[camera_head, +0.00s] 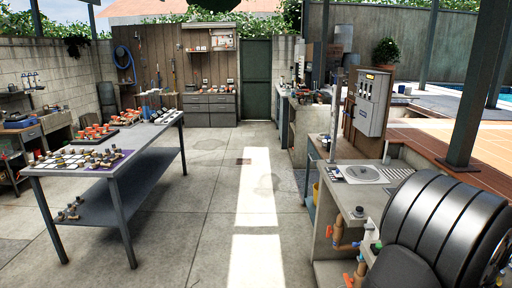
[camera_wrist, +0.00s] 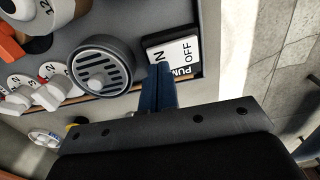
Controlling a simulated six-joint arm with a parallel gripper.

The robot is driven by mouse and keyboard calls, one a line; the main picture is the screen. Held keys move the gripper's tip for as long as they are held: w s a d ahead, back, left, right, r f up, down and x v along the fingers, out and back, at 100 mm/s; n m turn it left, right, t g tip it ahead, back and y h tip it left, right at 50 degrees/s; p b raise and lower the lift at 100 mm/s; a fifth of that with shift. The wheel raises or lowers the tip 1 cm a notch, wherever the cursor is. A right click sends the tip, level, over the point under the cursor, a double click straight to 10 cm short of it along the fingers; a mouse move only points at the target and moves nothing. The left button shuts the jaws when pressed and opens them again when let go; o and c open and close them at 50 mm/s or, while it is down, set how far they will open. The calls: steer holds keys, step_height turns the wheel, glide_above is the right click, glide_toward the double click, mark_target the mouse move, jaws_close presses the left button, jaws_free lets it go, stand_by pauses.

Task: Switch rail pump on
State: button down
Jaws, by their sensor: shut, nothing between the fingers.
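In the wrist view, the pump switch (camera_wrist: 184,52) is a white rocker in a dark frame near the panel's edge. It reads OFF, with an N showing beside it and part of the word PUMP below. My gripper (camera_wrist: 157,84) is shut and empty. Its blue fingers reach up to the lower left side of the switch and hide part of it and its label. I cannot tell whether they touch it, or which side of the rocker is pressed in. I cannot make out my gripper or the switch in the head view.
A round slotted grille (camera_wrist: 102,66) lies just left of the fingers, with white lever knobs (camera_wrist: 53,92) beyond it. In the head view, a grey control box (camera_head: 372,101) stands above the right counter (camera_head: 345,192). The workbench (camera_head: 150,140) is left; the floor between is clear.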

steer(key=shift+f, duration=1)
stand_by(0.6)
steer(key=shift+r, duration=3.55)
steer(key=shift+f, duration=3.55)
steer(key=shift+r, duration=0.1)
